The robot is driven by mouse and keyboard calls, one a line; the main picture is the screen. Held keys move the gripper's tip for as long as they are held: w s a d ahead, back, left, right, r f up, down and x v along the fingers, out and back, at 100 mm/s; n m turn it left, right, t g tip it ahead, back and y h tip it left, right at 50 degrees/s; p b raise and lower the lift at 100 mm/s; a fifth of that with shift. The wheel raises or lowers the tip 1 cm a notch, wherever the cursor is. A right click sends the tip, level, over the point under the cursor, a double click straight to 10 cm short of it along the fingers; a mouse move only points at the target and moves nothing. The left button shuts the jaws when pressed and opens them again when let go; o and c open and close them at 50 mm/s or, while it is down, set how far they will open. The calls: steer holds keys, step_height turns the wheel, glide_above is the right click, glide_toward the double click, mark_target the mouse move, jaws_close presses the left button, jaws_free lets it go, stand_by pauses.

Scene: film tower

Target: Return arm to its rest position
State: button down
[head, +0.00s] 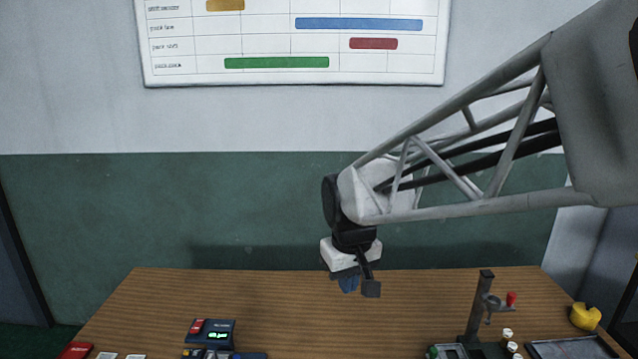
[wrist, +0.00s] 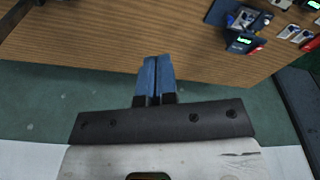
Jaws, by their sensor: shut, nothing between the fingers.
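My gripper (head: 348,285) hangs at the end of my arm above the back part of the wooden table (head: 290,310) in the head view. It points down and holds nothing. In the wrist view, its two blue fingers (wrist: 156,78) are pressed together. The fingers are apart from every object on the table. A dark bracket on my wrist partly covers the gripper in the head view.
A dark device with a green display (head: 212,332) stands at the front left. A dark post stand (head: 480,305) and a yellow object (head: 585,316) are at the right, beside a dark tray (head: 572,348). The table's middle is clear. A chart board (head: 290,75) hangs on the wall.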

steer(key=s+d+m, duration=0.2)
steer(key=s+d, duration=0.4)
steer(key=s, duration=0.4)
steer(key=s+d+f+m+t, duration=0.1)
steer(key=s+d+m, duration=0.1)
steer(key=s+d, duration=0.5)
steer(key=s, duration=0.2)
steer(key=shift+s+f+m+h, duration=0.3)
steer(key=shift+s+m, duration=0.1)
